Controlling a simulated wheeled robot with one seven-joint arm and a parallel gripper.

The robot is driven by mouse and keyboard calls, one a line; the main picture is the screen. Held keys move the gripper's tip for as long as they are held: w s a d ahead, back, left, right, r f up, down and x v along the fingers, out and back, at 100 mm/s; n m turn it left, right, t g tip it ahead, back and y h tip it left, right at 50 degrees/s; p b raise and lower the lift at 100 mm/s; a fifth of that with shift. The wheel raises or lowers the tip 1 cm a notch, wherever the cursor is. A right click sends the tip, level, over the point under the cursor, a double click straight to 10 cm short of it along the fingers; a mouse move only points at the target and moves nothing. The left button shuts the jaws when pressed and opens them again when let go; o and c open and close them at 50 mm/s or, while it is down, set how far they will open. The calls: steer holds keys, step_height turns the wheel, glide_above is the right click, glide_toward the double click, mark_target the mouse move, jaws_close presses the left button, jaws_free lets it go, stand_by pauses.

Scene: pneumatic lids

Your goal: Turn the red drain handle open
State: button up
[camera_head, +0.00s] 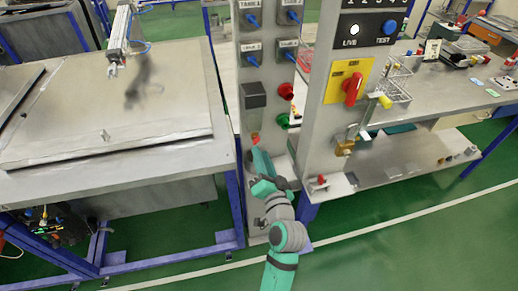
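A small red-orange part (255,139) shows low on the left grey panel, just above the end of my arm. It may be the drain handle, but it is too small and too covered to tell how it is turned. My gripper (259,152) is at the end of my teal arm, in front of the lower part of that panel. It is close to the red-orange part; I cannot tell whether they touch. Its fingers are not clear, so its opening cannot be made out. A larger red rotary handle (352,88) sits on a yellow plate on the right panel.
Red (286,91) and green (282,121) buttons stick out of the left panel above my gripper. A brass padlock (345,148) and a yellow-tipped lever (384,101) are on the right panel. A metal-topped bench (60,187) stands left; a cluttered workbench (440,106) stands right.

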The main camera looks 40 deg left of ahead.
steer(key=v, duration=0.6)
steer(key=shift+s+d, duration=0.1)
stand_by(0.3)
steer(key=s+d+f+m+t+h, duration=0.2)
steer(key=s+d+f+h, duration=0.3)
steer(key=d+f, duration=0.3)
steer(key=s+d+f+m+t+h, duration=0.2)
steer(key=s+d+f+h, duration=0.3)
steer(key=d, duration=0.4)
steer(key=s+d+n+h, duration=0.1)
steer(key=s+d, duration=0.3)
steer(key=s, duration=0.5)
steer(key=s+d+n+h, duration=0.2)
steer(key=s+d, duration=0.3)
steer(key=s, duration=0.3)
steer(key=shift+s+h, duration=0.35)
steer(key=shift+h, duration=0.05)
